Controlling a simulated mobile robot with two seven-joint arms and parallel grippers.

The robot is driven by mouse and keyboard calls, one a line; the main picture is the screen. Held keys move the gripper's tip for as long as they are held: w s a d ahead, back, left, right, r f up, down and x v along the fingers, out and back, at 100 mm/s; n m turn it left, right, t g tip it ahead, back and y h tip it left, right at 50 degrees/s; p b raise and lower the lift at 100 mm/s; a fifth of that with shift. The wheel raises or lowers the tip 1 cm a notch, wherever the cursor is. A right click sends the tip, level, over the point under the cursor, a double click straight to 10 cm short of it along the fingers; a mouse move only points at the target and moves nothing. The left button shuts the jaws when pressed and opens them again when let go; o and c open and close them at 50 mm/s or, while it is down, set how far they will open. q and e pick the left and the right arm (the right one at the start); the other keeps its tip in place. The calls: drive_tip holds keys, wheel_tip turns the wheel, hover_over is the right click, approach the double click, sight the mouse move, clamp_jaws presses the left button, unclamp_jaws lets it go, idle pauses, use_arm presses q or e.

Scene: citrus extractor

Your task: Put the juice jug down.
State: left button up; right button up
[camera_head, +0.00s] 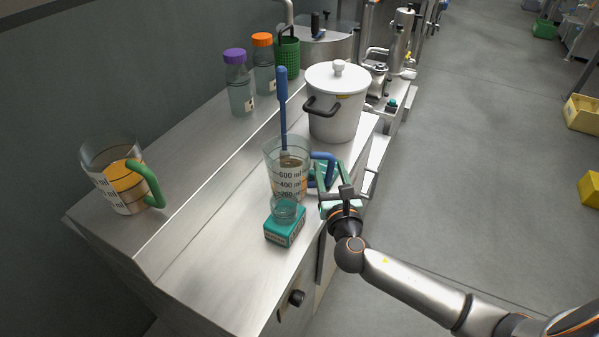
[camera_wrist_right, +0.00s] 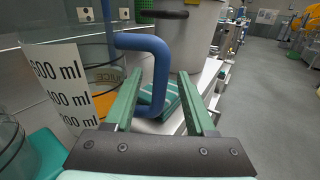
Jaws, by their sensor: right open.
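A clear jug with a blue handle (camera_head: 272,160) stands upright on the steel counter (camera_head: 200,235). It holds some orange-brown contents, and a blue rod (camera_head: 282,100) stands up out of it. Its side shows ml marks in the right wrist view (camera_wrist_right: 62,85). My right gripper (camera_head: 328,172) is open at the blue handle (camera_wrist_right: 158,65), with its green fingers (camera_wrist_right: 160,85) on either side of it; contact cannot be told. A second clear jug with a green handle (camera_head: 122,183) and orange juice stands at the counter's left. My left gripper is not in view.
A teal box (camera_head: 285,234) with a small clear cup (camera_head: 284,210) on it stands close in front of the blue-handled jug. A white lidded pot (camera_head: 335,105) is behind it. Bottles (camera_head: 238,90) stand further back. The counter's front left is clear.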

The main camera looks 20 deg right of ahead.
drive_tip(key=shift+w, duration=0.15)
clamp_jaws()
idle(0.4)
idle(1.0)
